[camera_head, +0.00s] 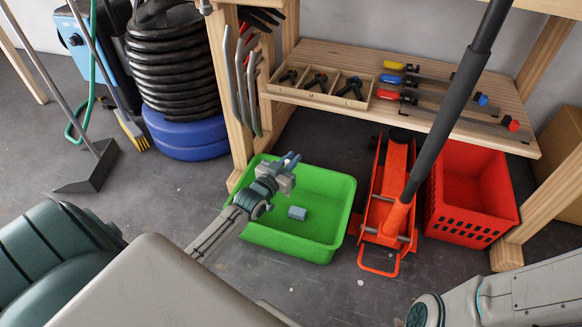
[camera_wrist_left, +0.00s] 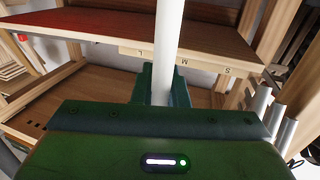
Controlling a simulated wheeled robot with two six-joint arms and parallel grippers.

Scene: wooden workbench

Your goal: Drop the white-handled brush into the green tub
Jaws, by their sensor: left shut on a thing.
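The green tub (camera_head: 338,186) stands on the floor under the workbench. My left gripper (camera_head: 286,168) is over the tub's left back part. In the left wrist view the gripper (camera_wrist_left: 161,84) is shut on the white handle (camera_wrist_left: 169,38) of the brush, which runs up out of the frame. The brush is hard to make out in the head view, and its head cannot be made out in the wrist view. A small grey-blue block (camera_head: 297,213) shows inside the tub. My right arm comes in at the lower right, with its gripper out of view.
A red trolley jack (camera_head: 390,184) with a long dark handle stands right of the tub, beside a red crate (camera_head: 467,202). A wooden shelf (camera_head: 340,62) with clamps is behind. A wooden post and hanging tools stand left of the tub.

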